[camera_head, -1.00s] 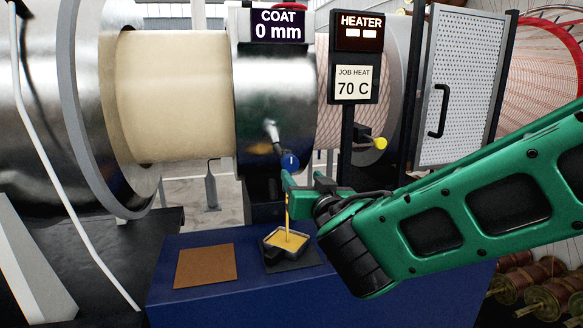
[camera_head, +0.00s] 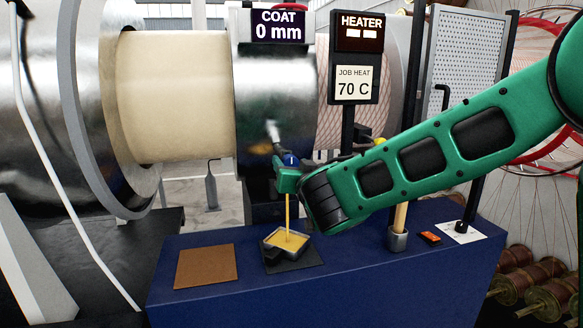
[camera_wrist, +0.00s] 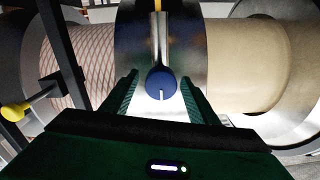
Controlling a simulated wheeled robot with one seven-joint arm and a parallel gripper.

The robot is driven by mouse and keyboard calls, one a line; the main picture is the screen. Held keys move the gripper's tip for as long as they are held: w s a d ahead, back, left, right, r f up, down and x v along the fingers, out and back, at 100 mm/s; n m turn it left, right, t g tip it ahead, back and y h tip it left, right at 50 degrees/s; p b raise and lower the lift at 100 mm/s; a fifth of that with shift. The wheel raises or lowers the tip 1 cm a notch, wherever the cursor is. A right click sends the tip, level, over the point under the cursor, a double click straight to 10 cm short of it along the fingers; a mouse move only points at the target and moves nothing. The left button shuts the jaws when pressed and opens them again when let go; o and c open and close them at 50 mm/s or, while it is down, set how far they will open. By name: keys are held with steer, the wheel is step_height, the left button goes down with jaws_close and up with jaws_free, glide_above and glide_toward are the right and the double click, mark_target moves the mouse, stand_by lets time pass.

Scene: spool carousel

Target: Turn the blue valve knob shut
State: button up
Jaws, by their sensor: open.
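The blue valve knob (camera_head: 291,159) sits below the metal drum, partly hidden behind my gripper in the head view. In the wrist view the knob (camera_wrist: 161,83) lies between my two fingers, with a pale line on its face running downward. My gripper (camera_wrist: 159,92) is open, with a finger on each side of the knob and gaps that appear to remain; I cannot tell whether either finger touches it. In the head view my gripper (camera_head: 287,181) is at the knob. A yellow stream (camera_head: 287,212) runs down into a small dark pan (camera_head: 274,251) of yellow liquid.
Signs read COAT 0 mm (camera_head: 278,25) and JOB HEAT 70 C (camera_head: 353,85). A yellow knob (camera_wrist: 14,112) shows left in the wrist view.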

steer(key=c, duration=1)
steer(key=shift+c, duration=0.2)
steer(key=shift+n, duration=2.9)
steer(key=shift+f, duration=0.1)
steer(key=o, duration=1)
steer(key=shift+o, duration=0.2)
